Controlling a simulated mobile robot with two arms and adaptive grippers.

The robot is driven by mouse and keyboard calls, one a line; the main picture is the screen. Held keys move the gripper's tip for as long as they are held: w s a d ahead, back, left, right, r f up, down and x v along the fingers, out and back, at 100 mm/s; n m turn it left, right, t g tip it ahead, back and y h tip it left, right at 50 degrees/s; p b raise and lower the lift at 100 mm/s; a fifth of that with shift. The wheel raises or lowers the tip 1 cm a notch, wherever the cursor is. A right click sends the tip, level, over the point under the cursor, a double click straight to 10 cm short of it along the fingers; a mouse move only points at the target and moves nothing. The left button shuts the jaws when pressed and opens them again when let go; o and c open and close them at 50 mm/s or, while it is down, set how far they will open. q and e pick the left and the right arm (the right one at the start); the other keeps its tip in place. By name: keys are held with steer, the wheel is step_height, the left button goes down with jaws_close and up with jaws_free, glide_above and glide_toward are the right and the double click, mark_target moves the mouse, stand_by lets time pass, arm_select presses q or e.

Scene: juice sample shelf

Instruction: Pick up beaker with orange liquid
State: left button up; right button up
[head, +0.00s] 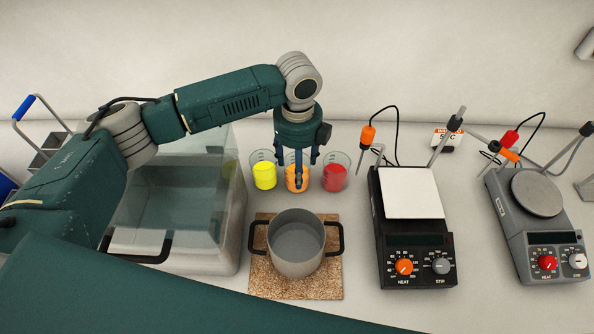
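The beaker with orange liquid (291,184) stands in the middle of a row of three beakers on the white counter. My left gripper (297,172) points down over it from above. Its fingers are apart, around or just in front of the beaker, and hide part of it. I cannot tell whether they touch the glass. The beaker with yellow liquid (264,176) stands close on the left, and the beaker with red liquid (335,178) close on the right. My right gripper is not in view.
A steel pot (297,264) with two dark handles stands on a cork mat (268,287) in front of the beakers. A large clear-walled container (218,258) is to the left. Two hot plates (418,243) (546,243) with probes and cables stand to the right.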

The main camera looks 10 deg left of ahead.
arm_select(q)
steer(key=c, duration=1.1)
steer(key=shift+c, duration=0.2)
steer(key=shift+w+r, duration=0.1)
steer(key=shift+r, duration=0.05)
